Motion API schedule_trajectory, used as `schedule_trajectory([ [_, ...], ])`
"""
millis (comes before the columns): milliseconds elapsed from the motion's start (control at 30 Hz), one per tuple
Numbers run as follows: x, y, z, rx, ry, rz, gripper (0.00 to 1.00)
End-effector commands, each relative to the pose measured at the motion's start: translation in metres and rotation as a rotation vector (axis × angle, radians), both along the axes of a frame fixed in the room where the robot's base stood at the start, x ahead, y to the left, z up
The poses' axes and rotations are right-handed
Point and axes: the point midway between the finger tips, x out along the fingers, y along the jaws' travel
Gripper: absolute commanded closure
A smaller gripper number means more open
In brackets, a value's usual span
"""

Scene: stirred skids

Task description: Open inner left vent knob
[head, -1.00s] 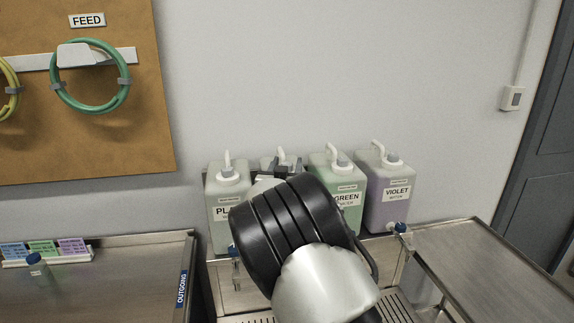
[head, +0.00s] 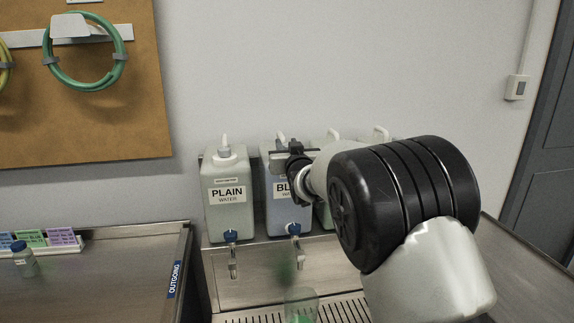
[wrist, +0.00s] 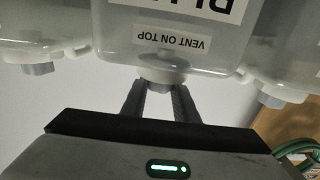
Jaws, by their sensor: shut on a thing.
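The blue water container (head: 287,212) stands second from the left in the row, with "BLUE" partly covered by my arm. Its label reads "VENT ON TOP", upside down, in the wrist view. Its vent knob (wrist: 158,72) is a pale round cap with a grey part, at the middle of the wrist view. My gripper (wrist: 158,88) is shut on this vent knob, with one finger on each side. In the head view my gripper (head: 277,160) is at the top of the blue container, and the knob is hard to make out there.
The plain water container (head: 228,195) stands to the left. The green and violet containers are mostly hidden behind my arm. A clear cup (head: 300,302) with green liquid stands on the drip grate below, with a green blur above it. Blue-topped taps (head: 293,229) project in front.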

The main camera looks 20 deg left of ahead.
Motion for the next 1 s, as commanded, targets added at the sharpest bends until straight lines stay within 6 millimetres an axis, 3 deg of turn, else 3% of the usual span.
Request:
schedule_trajectory([
  [33,0.004,-0.006,-0.005,0.004,0.000,0.028,0.96],
  [500,0.003,-0.003,0.005,0.001,0.005,0.317,0.96],
  [1000,0.001,0.000,0.000,0.000,0.001,0.392,0.96],
])
